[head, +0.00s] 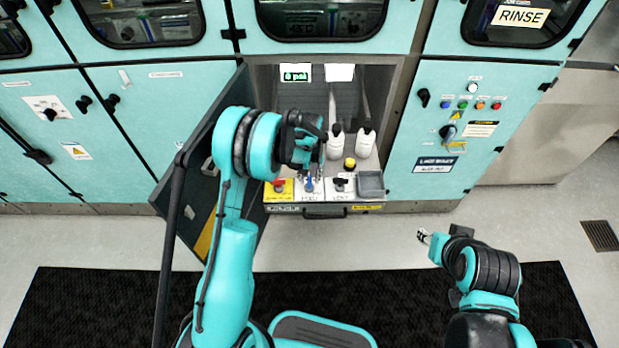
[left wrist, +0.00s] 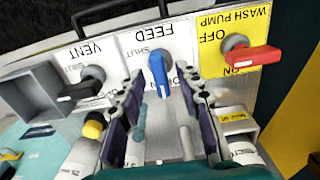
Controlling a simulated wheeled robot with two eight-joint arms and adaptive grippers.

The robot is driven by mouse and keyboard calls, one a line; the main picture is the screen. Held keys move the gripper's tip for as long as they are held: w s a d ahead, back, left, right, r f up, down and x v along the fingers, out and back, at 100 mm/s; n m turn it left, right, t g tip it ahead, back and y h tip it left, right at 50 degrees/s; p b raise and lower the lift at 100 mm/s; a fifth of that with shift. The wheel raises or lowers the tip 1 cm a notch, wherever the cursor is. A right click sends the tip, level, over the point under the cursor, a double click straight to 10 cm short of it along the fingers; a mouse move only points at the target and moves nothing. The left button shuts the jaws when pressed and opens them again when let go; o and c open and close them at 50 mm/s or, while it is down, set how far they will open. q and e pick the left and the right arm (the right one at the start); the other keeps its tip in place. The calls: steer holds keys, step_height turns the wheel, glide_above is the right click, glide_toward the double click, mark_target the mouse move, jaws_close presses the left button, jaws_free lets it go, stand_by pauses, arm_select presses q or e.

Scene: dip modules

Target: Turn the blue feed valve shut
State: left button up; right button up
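The blue feed valve handle (left wrist: 160,72) sits on the white panel marked FEED (left wrist: 180,40), with a SHUT mark beside its knob. The handle points down the picture in the left wrist view, away from the FEED lettering. My left gripper (left wrist: 162,82) is open, one finger on each side of the handle, with gaps visible. In the head view the left gripper (head: 308,174) hangs over the blue handle (head: 309,185), partly covering it. My right gripper (head: 425,237) is over the floor at right, away from the valve; its finger opening is too small to tell.
A red wash pump handle (left wrist: 252,57) and a black vent handle (left wrist: 80,89) flank the feed valve. White bottles (head: 365,142), a yellow-capped bottle (head: 349,165) and a grey tray (head: 371,182) stand close by. An open cabinet door (head: 190,205) is at left.

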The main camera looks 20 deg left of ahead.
arm_select(q)
jaws_close()
steer(key=shift+m, duration=0.3)
steer(key=m+b, duration=0.1)
steer(key=m, duration=0.2)
steer(key=shift+m, duration=0.4)
steer(key=m+b, duration=0.1)
steer(key=m, duration=0.3)
steer(key=shift+m, duration=0.3)
steer(key=m+b, duration=0.1)
steer(key=m, duration=0.7)
steer(key=shift+m, duration=0.6)
